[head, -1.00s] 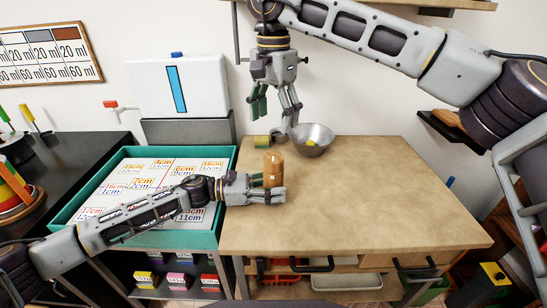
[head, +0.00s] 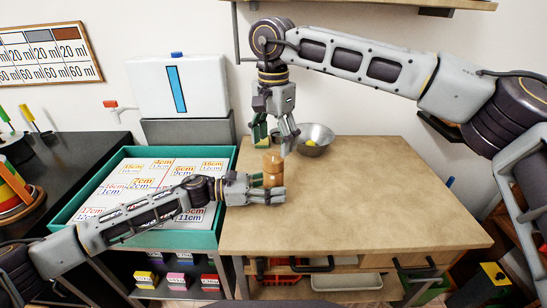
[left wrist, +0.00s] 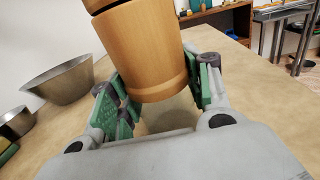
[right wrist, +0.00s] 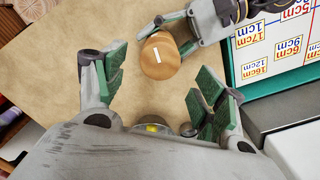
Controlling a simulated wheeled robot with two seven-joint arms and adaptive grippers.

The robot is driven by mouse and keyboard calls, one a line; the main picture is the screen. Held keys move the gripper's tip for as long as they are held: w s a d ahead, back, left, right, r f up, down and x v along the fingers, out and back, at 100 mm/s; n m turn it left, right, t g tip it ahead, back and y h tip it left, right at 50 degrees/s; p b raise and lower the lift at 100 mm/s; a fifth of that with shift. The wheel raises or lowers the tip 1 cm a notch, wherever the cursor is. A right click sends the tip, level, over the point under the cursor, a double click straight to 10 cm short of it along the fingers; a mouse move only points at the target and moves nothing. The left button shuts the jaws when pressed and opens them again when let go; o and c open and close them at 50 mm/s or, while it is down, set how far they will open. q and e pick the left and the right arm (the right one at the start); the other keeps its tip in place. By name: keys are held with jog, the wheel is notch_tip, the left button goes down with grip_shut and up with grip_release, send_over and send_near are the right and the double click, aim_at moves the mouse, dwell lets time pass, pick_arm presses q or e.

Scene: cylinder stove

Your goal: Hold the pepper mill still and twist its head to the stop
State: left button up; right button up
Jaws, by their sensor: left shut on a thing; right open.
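The wooden pepper mill (head: 272,166) stands upright at the left side of the wooden table. My left gripper (head: 268,190) is shut around its lower body; in the left wrist view the mill (left wrist: 148,50) sits between the green pads. My right gripper (head: 274,142) points down, open and empty, above and behind the mill. In the right wrist view the mill's round head (right wrist: 160,56), with a white mark on top, lies beyond and between the open fingers (right wrist: 163,95), apart from them.
A metal bowl (head: 318,138) with something yellow in it stands at the table's back. A teal tray (head: 226,190) with number cards is left of the table. The table's middle and right (head: 380,200) are clear. A shelf (head: 400,3) hangs above.

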aim_at(274, 156)
jog(key=shift+f, duration=2.8)
jog(key=c, duration=1)
jog(key=shift+c, duration=0.2)
